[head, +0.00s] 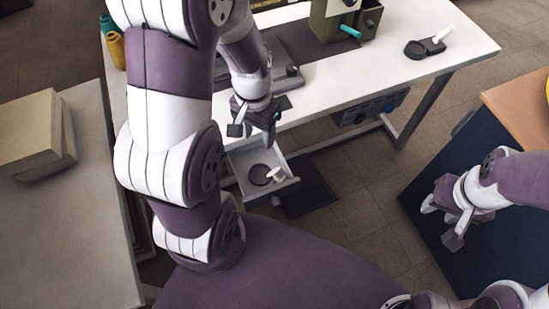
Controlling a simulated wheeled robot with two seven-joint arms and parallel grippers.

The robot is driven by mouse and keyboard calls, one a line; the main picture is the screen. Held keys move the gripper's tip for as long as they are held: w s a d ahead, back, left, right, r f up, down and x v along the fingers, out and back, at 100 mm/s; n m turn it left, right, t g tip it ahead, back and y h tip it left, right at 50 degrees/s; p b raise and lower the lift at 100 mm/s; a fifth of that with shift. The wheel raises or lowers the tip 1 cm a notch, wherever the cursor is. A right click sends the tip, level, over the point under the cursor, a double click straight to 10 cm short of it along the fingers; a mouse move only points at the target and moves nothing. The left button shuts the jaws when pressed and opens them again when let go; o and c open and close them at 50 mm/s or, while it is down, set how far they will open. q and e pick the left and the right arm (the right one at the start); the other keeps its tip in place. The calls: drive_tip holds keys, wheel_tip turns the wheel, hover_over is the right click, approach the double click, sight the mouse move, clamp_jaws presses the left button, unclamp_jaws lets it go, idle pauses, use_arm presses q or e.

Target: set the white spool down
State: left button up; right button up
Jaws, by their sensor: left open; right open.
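A small white spool (276,174) is in the open drawer (289,188) below the white table. It sits beside a dark round disc (260,175) on the drawer floor, toward the right side. Its exact contact with the drawer floor is too small to tell. My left gripper (254,134) is open and empty, above the back of the drawer near the table's front edge and apart from the spool. My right gripper (441,222) is open and empty, far to the right over a dark blue surface.
The white table (400,85) holds a green box machine (335,25) and a black holder (416,49) with a white rod (443,33). Teal (107,24) and yellow (116,50) spools stand at the back left. A beige box (30,130) lies on the left grey surface.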

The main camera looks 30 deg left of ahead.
sight(273, 171)
use_arm(q)
drive_tip(key=d+f+m+h+b, duration=0.1)
drive_tip(key=f+m, duration=0.3)
drive_tip(key=m, duration=0.2)
drive_tip(key=d+f+m+g+h+b, duration=0.1)
drive_tip(key=f+m, duration=0.3)
drive_tip(key=m, duration=0.3)
drive_tip(key=d+f+m+g+h+b, duration=0.1)
drive_tip(key=d+f+m, duration=0.1)
drive_tip(key=f+m, duration=0.2)
drive_tip(key=shift+s+m+b, duration=0.2)
drive_tip(key=shift+m, duration=0.45)
drive_tip(key=shift+s+m+b, duration=0.15)
drive_tip(key=shift+s+m, duration=0.05)
drive_tip(key=shift+m, duration=0.45)
use_arm(e)
drive_tip(key=f, duration=0.2)
drive_tip(key=w+f, duration=0.1)
drive_tip(key=f, duration=0.1)
drive_tip(key=shift+a, duration=0.3)
use_arm(q)
drive_tip(key=shift+c, duration=0.3)
drive_tip(key=c, duration=0.7)
